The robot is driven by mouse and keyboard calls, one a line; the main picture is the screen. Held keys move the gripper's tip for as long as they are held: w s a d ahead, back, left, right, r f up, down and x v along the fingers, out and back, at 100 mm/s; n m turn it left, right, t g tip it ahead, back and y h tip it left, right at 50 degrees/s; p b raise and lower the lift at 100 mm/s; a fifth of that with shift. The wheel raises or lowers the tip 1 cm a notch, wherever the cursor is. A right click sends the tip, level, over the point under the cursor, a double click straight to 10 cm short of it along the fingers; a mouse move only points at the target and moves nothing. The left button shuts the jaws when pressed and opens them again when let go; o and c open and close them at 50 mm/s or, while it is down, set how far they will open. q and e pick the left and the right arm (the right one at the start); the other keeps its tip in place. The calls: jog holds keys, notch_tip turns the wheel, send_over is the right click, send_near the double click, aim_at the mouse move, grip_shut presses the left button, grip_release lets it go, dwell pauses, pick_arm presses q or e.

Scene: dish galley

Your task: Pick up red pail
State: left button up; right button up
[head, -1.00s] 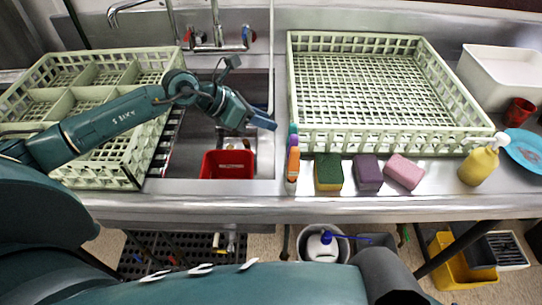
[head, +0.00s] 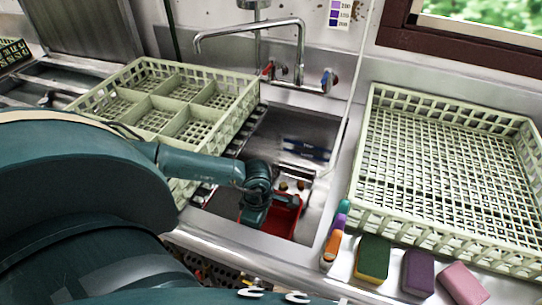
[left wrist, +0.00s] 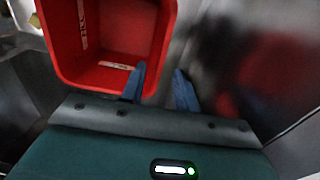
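The red pail (head: 283,222) stands in the sink basin, partly hidden behind my left arm's wrist in the head view. In the left wrist view the pail (left wrist: 112,48) fills the upper left, and I see into its open top. My left gripper (left wrist: 159,71) is open with two blue fingers. One finger overlaps the pail's near right corner and the other is outside it, so the fingers appear to straddle the wall. I cannot tell whether they touch it. The fingertips are not clear in the head view. My right gripper is not in view.
A divided green rack (head: 208,88) is left of the basin and a large green rack (head: 362,150) is right of it. A faucet (head: 300,50) rises behind. A bottle (head: 331,247) and sponges (head: 373,258) line the right front counter.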

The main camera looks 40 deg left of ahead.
pick_arm(q)
jog(key=shift+w+d+f+p, duration=0.1)
jog(key=shift+f+p, duration=0.1)
jog(key=shift+f, duration=1.4)
jog(key=shift+w+d+f+p, duration=0.1)
jog(key=shift+f+p, duration=0.1)
jog(key=shift+f, duration=1.35)
grip_shut()
